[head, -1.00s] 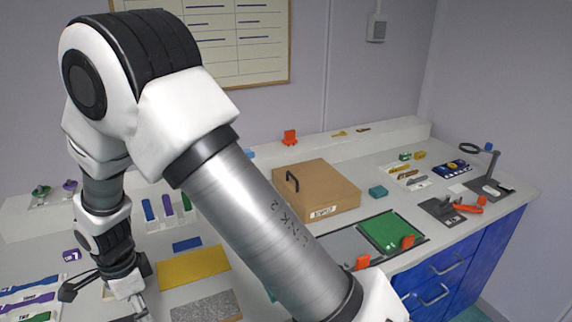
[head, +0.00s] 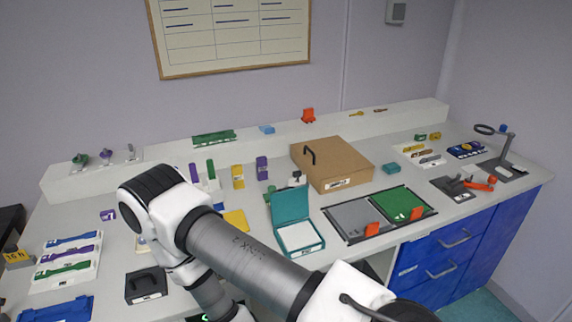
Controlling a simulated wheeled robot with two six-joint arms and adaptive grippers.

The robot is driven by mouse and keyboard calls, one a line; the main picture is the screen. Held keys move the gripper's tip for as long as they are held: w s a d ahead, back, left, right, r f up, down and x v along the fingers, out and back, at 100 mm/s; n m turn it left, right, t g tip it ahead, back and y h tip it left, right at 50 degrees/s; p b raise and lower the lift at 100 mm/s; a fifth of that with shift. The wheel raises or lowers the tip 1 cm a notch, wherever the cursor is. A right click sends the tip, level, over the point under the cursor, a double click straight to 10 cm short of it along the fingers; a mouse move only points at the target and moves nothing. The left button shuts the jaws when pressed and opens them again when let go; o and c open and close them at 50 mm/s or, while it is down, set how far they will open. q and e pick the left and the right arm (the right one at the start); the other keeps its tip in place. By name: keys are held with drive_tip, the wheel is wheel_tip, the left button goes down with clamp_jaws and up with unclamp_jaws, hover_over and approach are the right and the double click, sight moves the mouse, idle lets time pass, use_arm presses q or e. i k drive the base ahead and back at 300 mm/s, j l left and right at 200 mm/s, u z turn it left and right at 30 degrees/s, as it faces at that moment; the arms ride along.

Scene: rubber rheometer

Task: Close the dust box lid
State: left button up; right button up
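A small teal box (head: 302,250) stands on the bench left of the panel tray. Its teal lid (head: 290,204) is raised upright at the back edge, and a pale surface shows inside the box. I cannot read its label, so I cannot tell for sure that it is the dust box. A larger brown box (head: 350,172) with a black handle on top stands behind it and looks closed. One of my arms crosses the lower middle and bends down at the left; its wrist leaves the bottom edge. Neither gripper is in view.
A tray with a grey panel (head: 355,216) and a green panel (head: 402,200) with orange tabs lies right of the teal box. Small coloured blocks (head: 238,176) stand behind. A white rack (head: 66,262) and a black box (head: 146,284) are at the left.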

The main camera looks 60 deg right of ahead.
sight(288, 204)
drive_tip(key=j+z, duration=0.1)
drive_tip(key=z, duration=0.35)
drive_tip(key=i+j+z, duration=0.1)
drive_tip(key=z, duration=0.35)
drive_tip(key=j+z, duration=0.15)
drive_tip(key=z, duration=0.3)
drive_tip(key=i+j+z, duration=0.1)
drive_tip(key=z, duration=0.35)
drive_tip(key=i+l+z, duration=0.15)
drive_tip(key=i+z, duration=0.2)
drive_tip(key=l+u, duration=0.4)
drive_tip(key=l, duration=0.3)
